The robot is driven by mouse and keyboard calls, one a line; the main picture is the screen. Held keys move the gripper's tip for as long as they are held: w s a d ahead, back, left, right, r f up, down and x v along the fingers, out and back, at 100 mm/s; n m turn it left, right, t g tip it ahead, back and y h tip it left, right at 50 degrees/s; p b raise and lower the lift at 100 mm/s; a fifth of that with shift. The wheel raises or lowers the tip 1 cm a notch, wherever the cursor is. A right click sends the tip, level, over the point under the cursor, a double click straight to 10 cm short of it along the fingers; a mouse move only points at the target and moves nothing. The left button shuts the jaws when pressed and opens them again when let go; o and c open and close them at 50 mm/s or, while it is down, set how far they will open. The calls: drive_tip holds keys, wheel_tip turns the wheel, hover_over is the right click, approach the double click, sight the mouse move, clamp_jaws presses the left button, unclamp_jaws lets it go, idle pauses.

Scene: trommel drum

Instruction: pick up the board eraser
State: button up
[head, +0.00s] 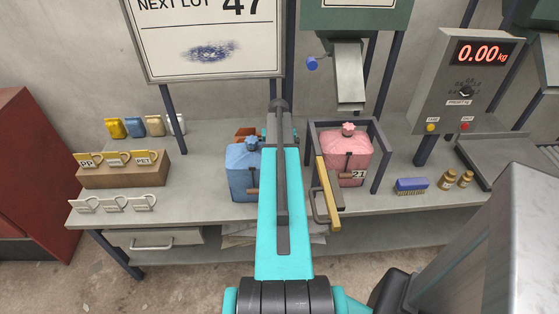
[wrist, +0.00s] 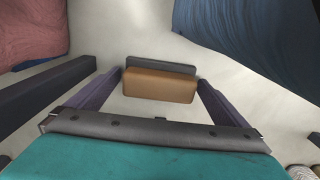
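The board eraser, a tan-brown block with a dark grey pad along one long side, lies on the pale bench in the wrist view (wrist: 160,86). In the head view a brown-orange piece of it (head: 243,133) shows behind the blue bag, partly hidden by my arm. My gripper (wrist: 159,79) is open, its two dark fingers reaching down at either short end of the eraser. Only narrow gaps show there; I cannot tell whether either finger touches. In the head view my arm hides the fingertips.
A blue bag (head: 242,170) stands close left of my arm, and a pink bag (head: 345,160) sits in a dark frame (head: 381,165) to the right. A yellow-handled lever (head: 327,190) stands before it. A blue brush (head: 411,185) and small bottles lie farther right.

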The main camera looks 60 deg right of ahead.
drive_tip(key=c, duration=0.9)
drive_tip(key=shift+o, duration=0.2)
drive_tip(key=shift+r, duration=0.2)
drive_tip(key=shift+r+b, duration=0.55)
drive_tip(key=shift+r, duration=4.3)
